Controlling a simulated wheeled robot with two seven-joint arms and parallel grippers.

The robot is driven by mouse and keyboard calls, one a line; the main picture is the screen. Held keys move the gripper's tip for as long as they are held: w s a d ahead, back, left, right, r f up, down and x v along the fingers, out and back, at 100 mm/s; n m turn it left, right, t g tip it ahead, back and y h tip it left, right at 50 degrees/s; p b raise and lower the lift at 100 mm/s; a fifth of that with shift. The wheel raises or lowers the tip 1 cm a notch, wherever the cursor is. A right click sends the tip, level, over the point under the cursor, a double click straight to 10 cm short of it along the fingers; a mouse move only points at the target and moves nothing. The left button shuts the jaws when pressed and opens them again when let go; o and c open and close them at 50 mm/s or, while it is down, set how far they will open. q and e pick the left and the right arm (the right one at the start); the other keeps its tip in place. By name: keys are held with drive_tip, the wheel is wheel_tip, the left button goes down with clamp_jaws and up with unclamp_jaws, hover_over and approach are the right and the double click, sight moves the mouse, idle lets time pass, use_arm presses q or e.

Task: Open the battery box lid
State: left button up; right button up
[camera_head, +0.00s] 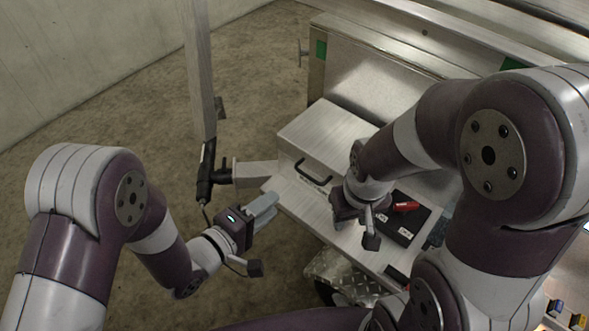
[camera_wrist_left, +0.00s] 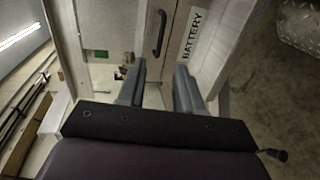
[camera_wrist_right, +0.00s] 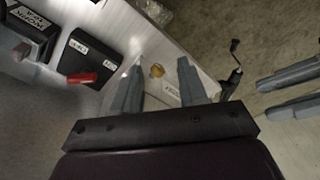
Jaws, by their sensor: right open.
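The battery box (camera_head: 325,132) is a brushed-metal box in the middle of the head view. Its lid looks shut. A black handle (camera_head: 314,171) is on its near side and also shows in the left wrist view (camera_wrist_left: 160,36), beside a white BATTERY label (camera_wrist_left: 195,36). My left gripper (camera_head: 266,205) is open and empty, left of and nearer than the handle. In the left wrist view the handle lies beyond the gap between its fingers (camera_wrist_left: 158,88), apart from them. My right gripper (camera_wrist_right: 160,82) is open and empty above the metal deck; the head view hides its fingertips.
A black switch box (camera_wrist_right: 90,62) with a red lever (camera_wrist_right: 82,78) sits on the deck near my right gripper. A small brass-coloured knob (camera_wrist_right: 157,70) shows past its fingers. An upright metal post with a black jack handle (camera_head: 206,172) stands left of the box. Open floor lies left.

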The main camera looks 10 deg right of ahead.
use_arm(q)
drive_tip(key=b+x, duration=0.1)
drive_tip(key=x, duration=1.1)
drive_tip(key=shift+w+d, duration=0.1)
drive_tip(key=shift+d, duration=0.05)
clamp_jaws()
drive_tip(key=shift+f, duration=0.1)
idle(0.7)
